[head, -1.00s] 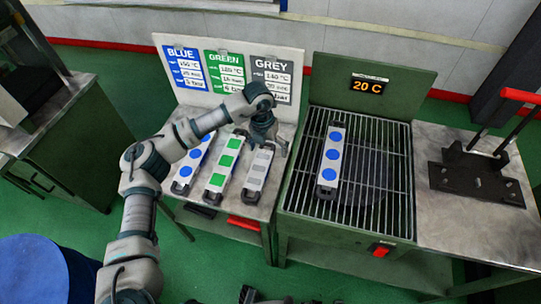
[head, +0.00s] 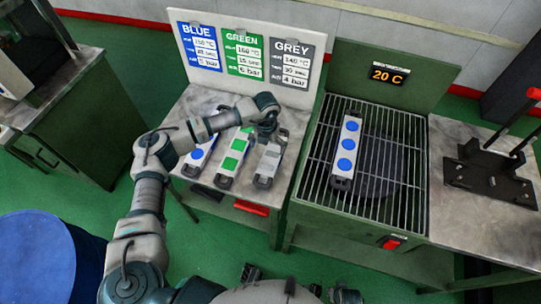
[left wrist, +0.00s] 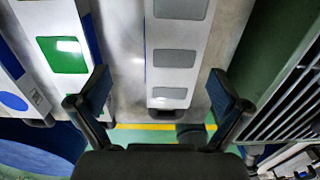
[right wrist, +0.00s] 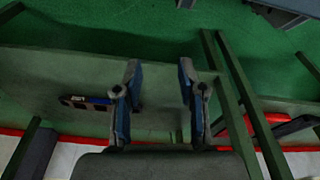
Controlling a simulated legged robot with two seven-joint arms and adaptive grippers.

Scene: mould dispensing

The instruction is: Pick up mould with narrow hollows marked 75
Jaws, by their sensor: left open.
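The grey mould (head: 268,163), a pale bar with narrow grey hollows and dark end handles, lies on the left worktop, right of the green mould (head: 233,155). No number on it is readable. My left gripper (head: 268,130) is open over the far part of the grey mould, hiding that part in the head view. In the left wrist view the grey mould (left wrist: 178,72) shows between the spread fingers (left wrist: 160,92), nearer the right one, and no grip on it shows. My right gripper (right wrist: 160,80) is open and empty, away from the moulds.
A blue mould (head: 200,152) lies left of the green one. Another blue-hollowed mould (head: 347,148) lies on the heater grill (head: 400,160), whose display reads 20 C. A sign board (head: 246,50) stands behind the moulds. A black press with a red handle (head: 490,172) is at right.

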